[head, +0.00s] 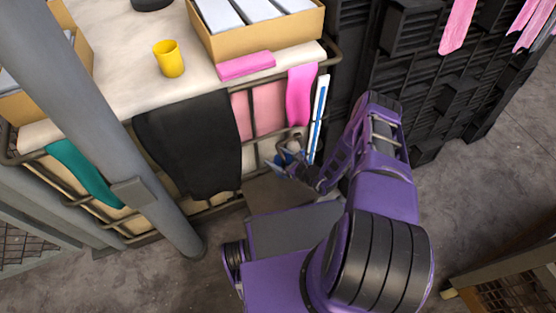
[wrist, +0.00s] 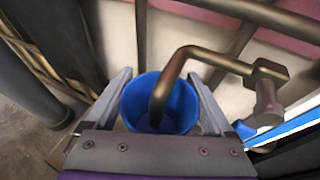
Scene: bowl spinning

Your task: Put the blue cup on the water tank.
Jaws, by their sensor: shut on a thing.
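The blue cup (wrist: 181,104) is between the two fingers of my gripper (wrist: 158,84) in the wrist view, with its open top facing the camera. My gripper is shut on it. A bent brown metal tap (wrist: 186,58) crosses in front of the cup, its spout end over the cup's opening. In the head view my gripper (head: 291,162) is low at the side of the water tank (head: 115,75), a pale, caged tank with a flat top. Only bits of blue show at the gripper there, so the cup is mostly hidden.
A yellow cup (head: 169,59), a pink folded cloth (head: 246,66) and a cardboard box (head: 259,37) stand on the tank top. Black, pink and teal cloths hang over the cage. A grey post (head: 110,130) rises at left. Black crates (head: 405,45) stand at right.

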